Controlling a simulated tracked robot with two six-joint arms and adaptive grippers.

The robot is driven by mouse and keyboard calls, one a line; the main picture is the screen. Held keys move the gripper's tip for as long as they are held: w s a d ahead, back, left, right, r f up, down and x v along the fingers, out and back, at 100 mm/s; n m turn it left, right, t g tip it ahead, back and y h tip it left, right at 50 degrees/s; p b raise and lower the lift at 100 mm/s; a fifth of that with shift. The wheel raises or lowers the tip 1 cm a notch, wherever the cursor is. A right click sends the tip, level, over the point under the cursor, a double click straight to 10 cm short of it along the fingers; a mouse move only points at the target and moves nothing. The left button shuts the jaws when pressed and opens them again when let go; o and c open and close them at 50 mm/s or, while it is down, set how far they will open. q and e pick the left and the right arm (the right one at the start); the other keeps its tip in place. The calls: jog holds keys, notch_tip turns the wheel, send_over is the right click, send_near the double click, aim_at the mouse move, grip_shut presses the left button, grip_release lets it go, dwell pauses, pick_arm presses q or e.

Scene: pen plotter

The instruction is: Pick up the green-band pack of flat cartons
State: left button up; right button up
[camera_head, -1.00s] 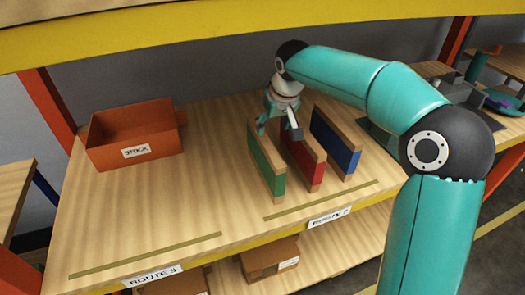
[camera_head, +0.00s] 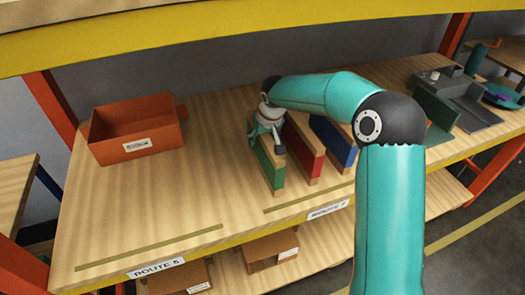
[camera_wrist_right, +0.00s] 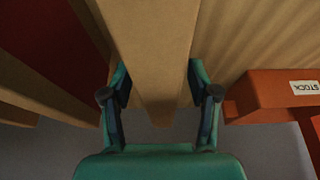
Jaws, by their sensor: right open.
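The green-band pack (camera_head: 267,170) stands on edge on the wooden shelf, leftmost of three packs. My right gripper (camera_head: 267,143) is over its top, open, with one finger on each side. In the right wrist view the pack's pale brown edge (camera_wrist_right: 150,50) lies between the open fingers (camera_wrist_right: 159,85), close to both; I cannot tell if either touches. The green band is hidden in that view. My left gripper is not in view.
The red-band pack (camera_head: 304,150) stands close to the right, with the blue-band pack (camera_head: 334,145) beyond. An orange STOCK bin (camera_head: 164,143) stands at the back left. The shelf (camera_head: 190,205) between bin and packs is clear. Cartons (camera_head: 268,250) lie on the lower shelf.

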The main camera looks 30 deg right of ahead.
jog(key=shift+f, duration=0.25)
grip_shut()
jog(key=shift+w+r, duration=0.1)
jog(key=shift+r, duration=0.1)
dwell(0.3)
